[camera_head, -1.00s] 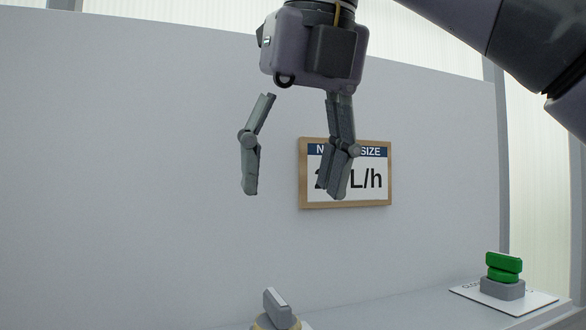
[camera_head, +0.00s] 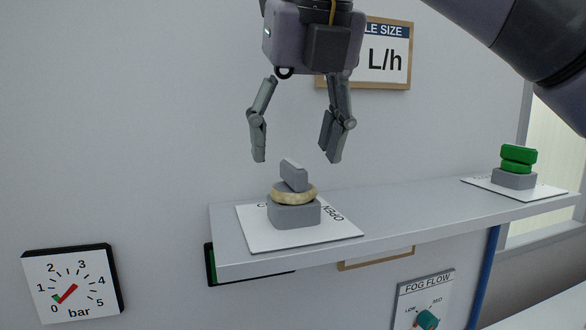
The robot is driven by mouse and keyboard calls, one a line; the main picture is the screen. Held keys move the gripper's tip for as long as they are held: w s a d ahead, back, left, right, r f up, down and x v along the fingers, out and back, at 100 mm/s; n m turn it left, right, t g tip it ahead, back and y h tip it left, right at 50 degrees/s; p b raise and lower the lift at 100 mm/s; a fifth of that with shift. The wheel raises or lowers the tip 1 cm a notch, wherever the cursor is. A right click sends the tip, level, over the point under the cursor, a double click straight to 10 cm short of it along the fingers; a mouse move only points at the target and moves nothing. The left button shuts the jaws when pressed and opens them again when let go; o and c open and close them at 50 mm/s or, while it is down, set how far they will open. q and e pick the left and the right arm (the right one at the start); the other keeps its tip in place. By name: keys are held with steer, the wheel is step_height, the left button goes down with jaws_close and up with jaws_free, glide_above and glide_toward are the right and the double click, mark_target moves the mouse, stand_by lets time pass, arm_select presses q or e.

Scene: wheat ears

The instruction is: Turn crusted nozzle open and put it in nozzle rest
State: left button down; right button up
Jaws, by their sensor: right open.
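The crusted nozzle (camera_head: 294,193) has a grey fin-like handle on top and a tan crusty ring around its middle. It stands on a grey block (camera_head: 294,215) on a white plate (camera_head: 258,240) with the word OPEN printed near its right side. My right gripper (camera_head: 294,150) is open and empty just above the nozzle, with its fingers pointing down on either side of the handle and apart from it. No part is clearly marked as a nozzle rest. My left gripper is not in view.
The plate lies on a grey shelf (camera_head: 400,228). A green knobbed piece (camera_head: 517,158) stands on a grey block at the shelf's right end. A pressure gauge (camera_head: 72,283), a fog flow panel (camera_head: 425,300) and a nozzle size sign (camera_head: 385,62) are on the wall.

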mark_target(293, 163)
steer(key=x, duration=0.3)
steer(key=shift+w+f, duration=0.25)
steer(key=shift+f, duration=0.25)
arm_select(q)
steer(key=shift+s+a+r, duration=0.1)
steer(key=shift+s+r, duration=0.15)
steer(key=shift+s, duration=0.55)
